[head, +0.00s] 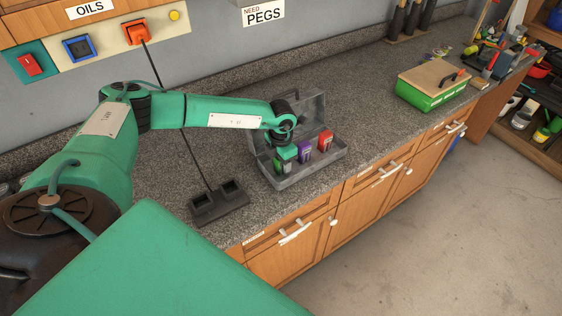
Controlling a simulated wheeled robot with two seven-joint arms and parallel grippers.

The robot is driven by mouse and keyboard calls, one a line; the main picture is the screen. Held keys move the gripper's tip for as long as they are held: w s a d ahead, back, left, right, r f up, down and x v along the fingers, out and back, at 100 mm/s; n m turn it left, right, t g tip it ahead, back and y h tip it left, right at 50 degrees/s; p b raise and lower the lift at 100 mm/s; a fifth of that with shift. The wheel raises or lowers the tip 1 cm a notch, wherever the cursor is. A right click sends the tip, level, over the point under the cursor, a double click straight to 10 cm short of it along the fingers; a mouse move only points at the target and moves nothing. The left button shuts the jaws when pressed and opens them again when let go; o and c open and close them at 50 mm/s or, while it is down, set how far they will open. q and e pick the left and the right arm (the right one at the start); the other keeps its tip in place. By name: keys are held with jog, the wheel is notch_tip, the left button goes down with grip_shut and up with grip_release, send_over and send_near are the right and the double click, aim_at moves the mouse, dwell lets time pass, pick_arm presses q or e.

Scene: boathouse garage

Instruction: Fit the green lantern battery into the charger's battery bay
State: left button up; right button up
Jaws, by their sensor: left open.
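The green lantern battery (282,167) stands upright at the left end of an open grey case (302,174) on the counter. My left gripper (286,152) is at the green battery's top, open, and partly covers it. Whether the fingers touch the battery cannot be told. A purple battery (304,154) and a red battery (325,141) stand to its right in the same case. The black charger (219,203) lies on the counter to the left and in front of the case. It has two bays, and both look empty. My right gripper is not in view.
A black cord (197,162) runs from the charger to an orange wall plug (136,33). The case's raised lid (300,115) stands behind the batteries. A green box with a wooden top (430,87) sits farther right. The counter between case and box is clear.

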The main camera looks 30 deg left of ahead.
pick_arm(q)
jog(key=c, duration=1.1)
jog(key=shift+c, duration=0.2)
jog(key=shift+r, duration=0.15)
